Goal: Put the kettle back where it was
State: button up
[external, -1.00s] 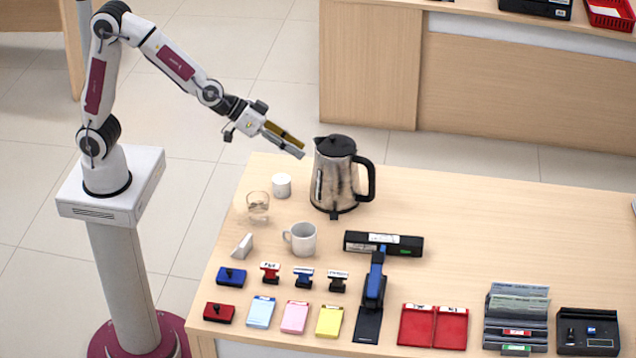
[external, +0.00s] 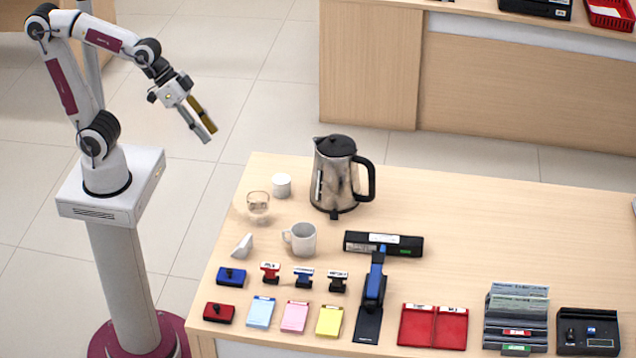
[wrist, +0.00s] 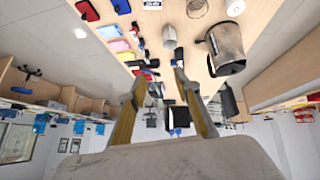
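The steel kettle (external: 333,182) with a black lid and black handle stands upright on the counter (external: 470,210), near its back edge, with the handle to the right. It also shows in the wrist view (wrist: 228,42), at the upper right. My gripper (external: 205,122) is open and empty. It is in the air beyond the counter's left edge, to the left of the kettle and well apart from it. Its two fingers (wrist: 155,80) show spread in the wrist view with nothing between them.
Left of the kettle stand a white cup (external: 281,186) and a clear glass (external: 258,207); a white mug (external: 301,239) is in front. Stamps, coloured pads and a long-armed black and blue device (external: 374,285) fill the front. The counter right of the kettle is clear.

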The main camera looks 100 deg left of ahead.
jog(key=s+a+f+g+y, duration=0.1)
jog(key=s+a+f+g, duration=0.1)
jog(key=s, duration=1.1)
jog(key=shift+s+a+f, duration=0.15)
jog(key=shift+s+a, duration=0.1)
jog(key=shift+a, duration=0.55)
